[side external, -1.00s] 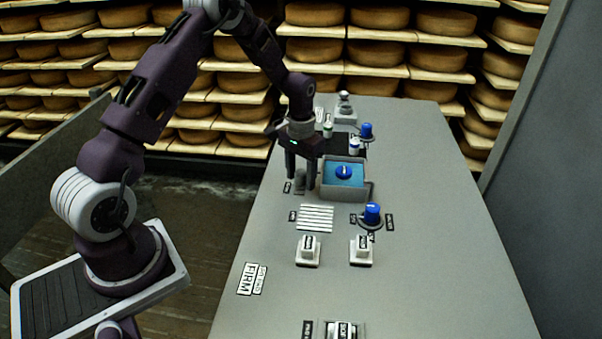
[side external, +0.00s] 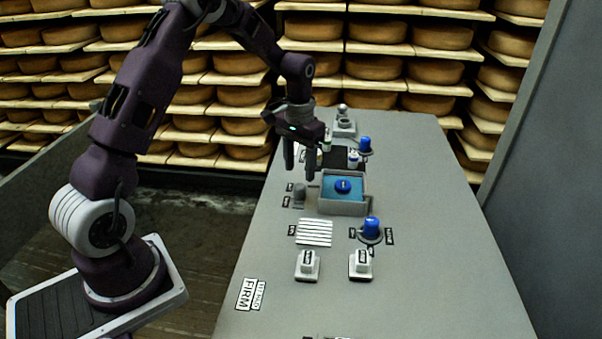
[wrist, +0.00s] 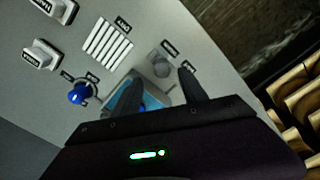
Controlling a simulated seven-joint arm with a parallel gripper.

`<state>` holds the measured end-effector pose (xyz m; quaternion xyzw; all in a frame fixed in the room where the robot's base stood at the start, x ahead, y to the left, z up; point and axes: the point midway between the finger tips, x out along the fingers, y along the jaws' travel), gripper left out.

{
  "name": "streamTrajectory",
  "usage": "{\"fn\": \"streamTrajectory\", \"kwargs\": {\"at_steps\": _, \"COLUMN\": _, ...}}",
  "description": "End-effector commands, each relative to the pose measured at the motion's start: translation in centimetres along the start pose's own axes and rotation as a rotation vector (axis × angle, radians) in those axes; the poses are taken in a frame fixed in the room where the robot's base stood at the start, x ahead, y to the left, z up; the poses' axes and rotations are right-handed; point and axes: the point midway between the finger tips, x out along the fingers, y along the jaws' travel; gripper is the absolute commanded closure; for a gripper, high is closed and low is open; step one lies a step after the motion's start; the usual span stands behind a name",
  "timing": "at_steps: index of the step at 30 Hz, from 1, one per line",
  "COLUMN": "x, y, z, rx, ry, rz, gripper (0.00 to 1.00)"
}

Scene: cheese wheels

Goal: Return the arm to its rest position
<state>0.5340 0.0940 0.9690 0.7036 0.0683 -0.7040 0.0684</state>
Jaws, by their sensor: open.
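My gripper (side external: 299,170) is open and empty in the side view. It hangs above the far part of the grey table, over the area of a small grey knob (side external: 299,191) and a blue-lined box (side external: 343,207). In the wrist view my two dark fingers (wrist: 155,92) stand apart with nothing between them gripped. Behind them the blue-lined box is partly hidden, and the grey knob (wrist: 160,66) shows beyond the fingertips. My arm is bent, reaching from its base at the left.
The grey table (side external: 430,270) carries a blue knob (side external: 371,227), two white switches (side external: 307,264) and a striped vent (side external: 314,232). Small bottles (side external: 353,157) stand behind the box. A grey wall (side external: 550,180) is at the right; cheese shelves (side external: 375,65) fill the back.

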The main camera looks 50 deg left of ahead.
Motion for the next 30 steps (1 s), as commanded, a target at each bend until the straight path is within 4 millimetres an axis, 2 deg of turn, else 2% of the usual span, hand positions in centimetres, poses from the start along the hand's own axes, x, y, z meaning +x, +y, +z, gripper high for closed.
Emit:
{"fn": "streamTrajectory", "kwargs": {"at_steps": 2, "x": -2.4, "y": 0.8, "z": 0.6, "rx": 0.013, "ry": 0.029, "rz": -0.006, "gripper": 0.5}}
{"fn": "streamTrajectory", "kwargs": {"at_steps": 5, "x": -8.2, "y": 2.9, "z": 3.4, "rx": 0.042, "ry": 0.101, "rz": -0.017, "gripper": 0.5}}
{"fn": "streamTrajectory", "kwargs": {"at_steps": 6, "x": -10.7, "y": 3.9, "z": 5.3, "rx": 0.057, "ry": 0.134, "rz": -0.02, "gripper": 0.5}}
{"fn": "streamTrajectory", "kwargs": {"at_steps": 8, "x": -14.0, "y": 5.3, "z": 8.6, "rx": 0.079, "ry": 0.186, "rz": -0.022, "gripper": 0.5}}
{"fn": "streamTrajectory", "kwargs": {"at_steps": 9, "x": -15.8, "y": 6.1, "z": 10.9, "rx": 0.092, "ry": 0.223, "rz": -0.022, "gripper": 0.5}}
{"fn": "streamTrajectory", "kwargs": {"at_steps": 11, "x": -18.0, "y": 7.1, "z": 14.8, "rx": 0.113, "ry": 0.279, "rz": -0.017, "gripper": 0.5}}
{"fn": "streamTrajectory", "kwargs": {"at_steps": 12, "x": -19.0, "y": 7.6, "z": 17.5, "rx": 0.127, "ry": 0.315, "rz": -0.011, "gripper": 0.5}}
{"fn": "streamTrajectory", "kwargs": {"at_steps": 15, "x": -20.0, "y": 8.3, "z": 23.3, "rx": 0.155, "ry": 0.396, "rz": 0.01, "gripper": 0.5}}
{"fn": "streamTrajectory", "kwargs": {"at_steps": 18, "x": -19.6, "y": 8.5, "z": 27.3, "rx": 0.176, "ry": 0.451, "rz": 0.031, "gripper": 0.5}}
{"fn": "streamTrajectory", "kwargs": {"at_steps": 19, "x": -19.4, "y": 8.5, "z": 28.1, "rx": 0.181, "ry": 0.463, "rz": 0.036, "gripper": 0.5}}
{"fn": "streamTrajectory", "kwargs": {"at_steps": 23, "x": -18.9, "y": 8.5, "z": 29.9, "rx": 0.19, "ry": 0.489, "rz": 0.048, "gripper": 0.5}}
{"fn": "streamTrajectory", "kwargs": {"at_steps": 30, "x": -18.9, "y": 8.5, "z": 30.0, "rx": 0.19, "ry": 0.49, "rz": 0.048, "gripper": 0.5}}
